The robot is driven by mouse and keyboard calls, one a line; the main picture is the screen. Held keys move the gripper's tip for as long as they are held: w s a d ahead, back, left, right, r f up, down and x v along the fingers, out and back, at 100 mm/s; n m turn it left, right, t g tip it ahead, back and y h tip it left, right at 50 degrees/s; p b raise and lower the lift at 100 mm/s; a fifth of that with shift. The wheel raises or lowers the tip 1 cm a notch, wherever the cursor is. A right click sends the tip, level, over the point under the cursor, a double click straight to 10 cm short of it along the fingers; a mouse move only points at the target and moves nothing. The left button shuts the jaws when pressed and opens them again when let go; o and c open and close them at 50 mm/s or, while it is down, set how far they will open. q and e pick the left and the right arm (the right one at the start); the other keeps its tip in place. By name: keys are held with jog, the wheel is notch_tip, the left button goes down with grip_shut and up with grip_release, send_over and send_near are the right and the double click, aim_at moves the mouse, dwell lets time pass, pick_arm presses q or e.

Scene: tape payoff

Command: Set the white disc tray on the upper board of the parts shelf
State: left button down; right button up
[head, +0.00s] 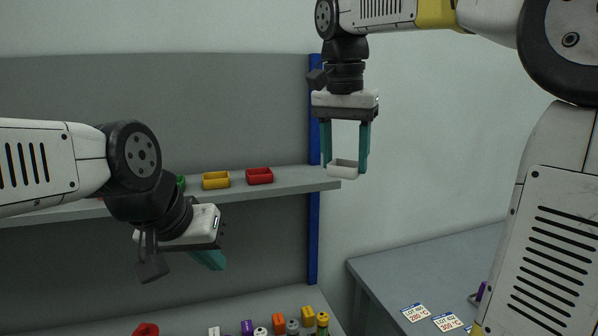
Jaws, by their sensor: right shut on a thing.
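The small white disc tray (343,171) hangs between the fingertips of my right gripper (345,166), which is shut on it. It is upright and overlaps the right end of the parts shelf's upper board (290,181) in the head view. I cannot tell whether it touches the board or hangs in front of it. My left gripper (213,262) is at the lower left, below the board's level and empty as far as I see. Its fingers overlap, so its opening is unclear.
On the upper board stand a red bin (259,176), a yellow bin (216,180) and a partly hidden green bin. A blue post (314,240) marks the shelf's right end. Several small parts stand on the lower board. A grey table (420,270) with lot cards is at the right.

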send_over(300, 176)
jog(key=shift+s+a+f, duration=0.15)
jog(key=shift+s+f, duration=0.15)
jog(key=shift+f, duration=2.2)
jog(key=shift+f, duration=0.15)
jog(key=o, duration=1.3)
jog(key=r, duration=0.4)
jog(key=s+r, duration=0.1)
jog(key=r, duration=0.7)
jog(key=shift+s+a+r, duration=0.1)
jog(key=shift+s+a, duration=0.2)
jog(key=shift+a, duration=0.1)
